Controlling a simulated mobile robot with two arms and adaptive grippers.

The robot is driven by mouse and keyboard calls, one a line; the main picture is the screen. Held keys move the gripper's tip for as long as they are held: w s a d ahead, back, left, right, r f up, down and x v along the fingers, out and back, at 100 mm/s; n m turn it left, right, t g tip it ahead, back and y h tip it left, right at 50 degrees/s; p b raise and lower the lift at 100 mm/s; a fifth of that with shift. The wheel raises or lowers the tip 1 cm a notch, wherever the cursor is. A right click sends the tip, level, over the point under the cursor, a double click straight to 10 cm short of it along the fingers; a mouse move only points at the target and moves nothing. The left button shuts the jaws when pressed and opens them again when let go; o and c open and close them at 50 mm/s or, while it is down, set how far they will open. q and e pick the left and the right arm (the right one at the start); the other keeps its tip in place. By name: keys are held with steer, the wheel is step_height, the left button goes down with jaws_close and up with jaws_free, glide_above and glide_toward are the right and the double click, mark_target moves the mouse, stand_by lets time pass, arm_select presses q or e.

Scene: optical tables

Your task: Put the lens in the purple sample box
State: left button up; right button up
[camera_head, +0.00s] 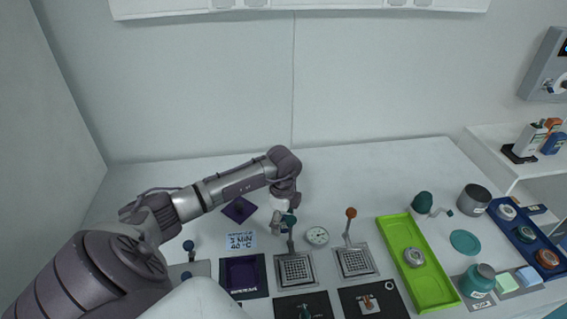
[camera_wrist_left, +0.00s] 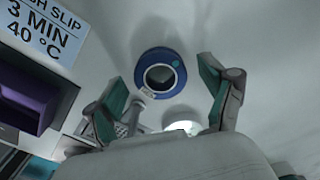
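The lens (camera_wrist_left: 160,73) shows in the left wrist view as a blue ring with a dark centre and a small white tag at its edge, on the white table. My left gripper (camera_wrist_left: 168,100) is open, its two green-padded fingers apart, with the lens ahead and nothing between the pads. In the head view my left gripper (camera_head: 284,222) points down over the table, and I cannot make out the lens there. The purple sample box (camera_head: 242,273) is open-topped and stands on a dark mat; its edge also shows in the left wrist view (camera_wrist_left: 30,97). My right gripper is not visible.
A dark purple square (camera_head: 239,209) and a label card (camera_head: 241,241) lie near the box. A round dial (camera_head: 318,236) and two perforated plates (camera_head: 296,270) with upright tools are close by. A green tray (camera_head: 428,276) and a blue tray (camera_head: 511,235) are at right.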

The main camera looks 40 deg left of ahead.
mark_target(283, 221)
arm_select(q)
steer(key=c, duration=1.2)
steer(key=shift+o, duration=0.2)
step_height(283, 221, up, 9)
steer(key=shift+f+b, duration=0.2)
steer(key=shift+b, duration=0.9)
steer(key=shift+r, duration=0.75)
